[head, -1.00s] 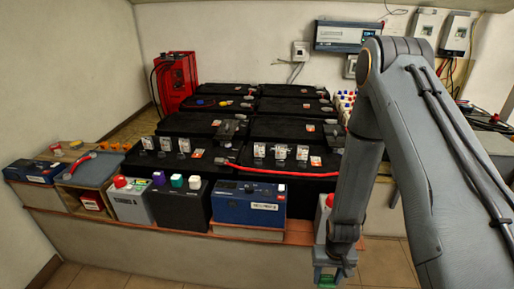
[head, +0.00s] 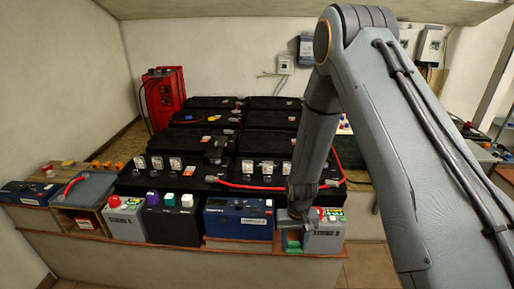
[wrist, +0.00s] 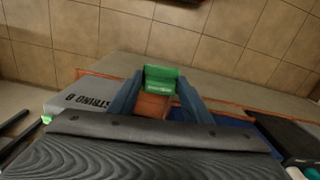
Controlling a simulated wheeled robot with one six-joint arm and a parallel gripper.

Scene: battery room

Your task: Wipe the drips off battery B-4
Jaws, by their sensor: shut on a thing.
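My gripper (head: 293,232) hangs at the front ledge, between the blue meter box and a grey box. The green block also shows low in the head view (head: 292,243). The black batteries (head: 262,119) stand in two columns behind the ledge, with clear-capped posts on the front ones. I cannot read which is B-4, and no drips are clear at this size. My arm hides part of the right column.
The blue meter box (head: 239,219) is left of my gripper; the grey box marked STRING B (head: 325,237) is right. A black box (head: 172,224) and another grey box (head: 124,219) stand farther left. A red cable (head: 265,187) crosses the front batteries. A red unit (head: 164,97) stands behind.

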